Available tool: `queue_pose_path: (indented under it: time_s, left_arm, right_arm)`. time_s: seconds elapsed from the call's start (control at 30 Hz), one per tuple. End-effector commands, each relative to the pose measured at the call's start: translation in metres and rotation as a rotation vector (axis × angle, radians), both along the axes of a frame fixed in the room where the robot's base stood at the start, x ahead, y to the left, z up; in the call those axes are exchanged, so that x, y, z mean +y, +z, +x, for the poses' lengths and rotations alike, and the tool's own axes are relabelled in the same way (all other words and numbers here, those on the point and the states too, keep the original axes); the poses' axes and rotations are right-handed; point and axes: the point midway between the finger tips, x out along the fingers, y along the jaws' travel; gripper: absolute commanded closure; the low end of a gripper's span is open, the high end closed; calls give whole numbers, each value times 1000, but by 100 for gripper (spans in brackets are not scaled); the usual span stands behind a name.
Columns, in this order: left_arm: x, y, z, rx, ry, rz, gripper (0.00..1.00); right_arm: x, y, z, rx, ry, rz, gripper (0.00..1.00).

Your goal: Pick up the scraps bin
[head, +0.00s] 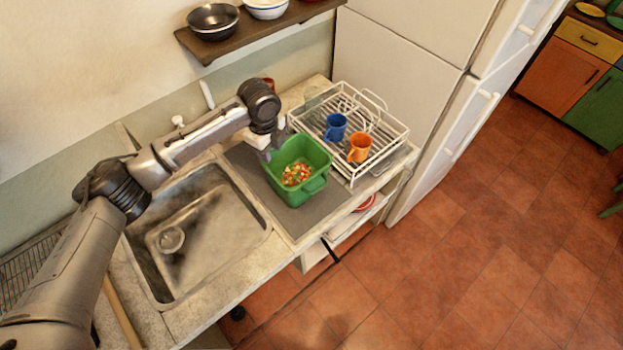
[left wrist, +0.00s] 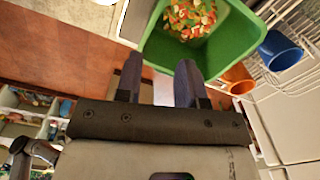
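The scraps bin is a green tub (head: 318,187) with chopped orange, white and green scraps (head: 296,174) in it. It stands upright on a grey mat on the counter, right of the sink. My left gripper (head: 268,154) is at the bin's back-left rim in the head view. In the left wrist view the left gripper (left wrist: 159,72) has its two fingers apart, with part of the green bin (left wrist: 222,52) showing between and beyond the tips. I cannot tell whether the fingers touch the bin. My right gripper is not in view.
A white dish rack (head: 378,160) with a blue mug (head: 335,128) and an orange mug (head: 359,148) stands close on the bin's right. The sink (head: 205,240) is on the left. A wall shelf (head: 255,32) with bowls is above; a white fridge (head: 400,60) stands behind right.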

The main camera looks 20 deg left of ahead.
Motion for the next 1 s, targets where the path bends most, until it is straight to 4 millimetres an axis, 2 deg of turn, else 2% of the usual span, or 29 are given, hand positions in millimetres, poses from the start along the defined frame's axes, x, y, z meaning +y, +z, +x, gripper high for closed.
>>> queue_pose_path:
  time_s: [0.13,0.33,0.7,0.83,1.0]
  left_arm:
    - [-1,0,-2,11,-183,-1,64]
    - [-1,-6,-2,12,-292,0,64]
    - [-1,-64,-2,11,-300,0,64]
    - [-1,-78,-2,10,-301,1,64]
    - [-1,-86,-2,9,-301,2,64]
  right_arm:
    - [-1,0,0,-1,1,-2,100]
    - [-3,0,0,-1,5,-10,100]
    - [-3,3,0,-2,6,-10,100]
    - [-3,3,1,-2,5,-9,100]
    - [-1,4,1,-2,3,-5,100]
